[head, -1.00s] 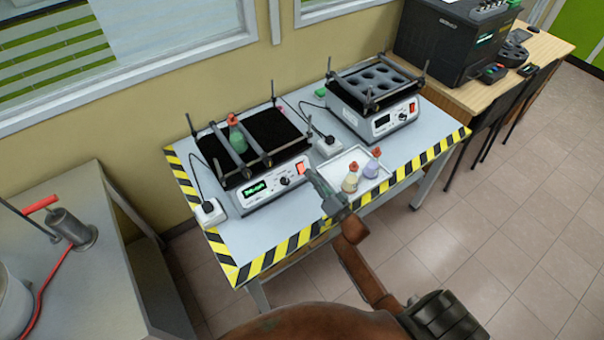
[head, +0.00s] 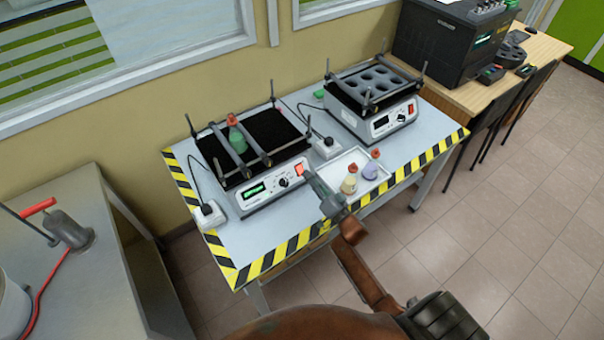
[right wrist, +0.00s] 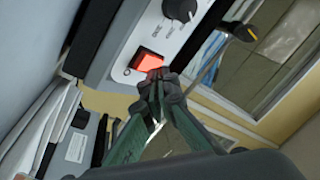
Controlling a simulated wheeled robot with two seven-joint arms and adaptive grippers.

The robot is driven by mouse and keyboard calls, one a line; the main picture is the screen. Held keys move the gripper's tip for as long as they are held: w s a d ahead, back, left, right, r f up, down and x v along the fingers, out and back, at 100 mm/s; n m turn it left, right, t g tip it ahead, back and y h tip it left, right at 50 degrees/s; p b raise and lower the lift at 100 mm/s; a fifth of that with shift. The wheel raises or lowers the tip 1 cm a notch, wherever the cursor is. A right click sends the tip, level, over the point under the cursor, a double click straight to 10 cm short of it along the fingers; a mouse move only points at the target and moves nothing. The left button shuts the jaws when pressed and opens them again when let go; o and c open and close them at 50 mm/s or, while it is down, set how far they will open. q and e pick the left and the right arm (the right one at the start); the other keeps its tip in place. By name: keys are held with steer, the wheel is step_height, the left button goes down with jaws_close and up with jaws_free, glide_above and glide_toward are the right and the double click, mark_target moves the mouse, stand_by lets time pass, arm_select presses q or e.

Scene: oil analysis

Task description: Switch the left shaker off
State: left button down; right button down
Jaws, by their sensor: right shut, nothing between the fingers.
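The left shaker (head: 232,207) stands on the table with a black platform, a lit green display (head: 254,190) and a dark knob. Its red rocker switch (head: 299,171) is at the right end of its front panel. The switch glows red-orange in the right wrist view (right wrist: 139,66). A green flask with a red cap (head: 237,136) stands clamped on the platform. My right gripper (head: 308,173) is shut and empty, with its fingertips (right wrist: 158,78) right at the switch's edge; I cannot tell if they touch it. My left gripper is not in view.
A second shaker (head: 382,129) with round holders stands to the right. A white tray (head: 333,164) with two capped flasks (head: 348,184) (head: 370,170) lies close beside my right gripper. White power blocks (head: 210,213) and cables lie on the striped-edge table (head: 240,236).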

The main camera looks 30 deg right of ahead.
steer(key=shift+f, duration=0.1)
stand_by(0.5)
steer(key=shift+w+f, duration=0.15)
steer(key=shift+w, duration=0.15)
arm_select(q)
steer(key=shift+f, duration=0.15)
arm_select(e)
steer(key=shift+w+a+f, duration=0.1)
steer(key=shift+w+f, duration=0.05)
steer(key=shift+w, duration=0.15)
stand_by(0.5)
steer(key=shift+s, duration=0.1)
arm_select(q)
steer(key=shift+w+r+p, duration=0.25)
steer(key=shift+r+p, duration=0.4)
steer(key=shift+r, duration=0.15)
arm_select(e)
steer(key=shift+s+r, duration=0.45)
steer(key=shift+s, duration=0.1)
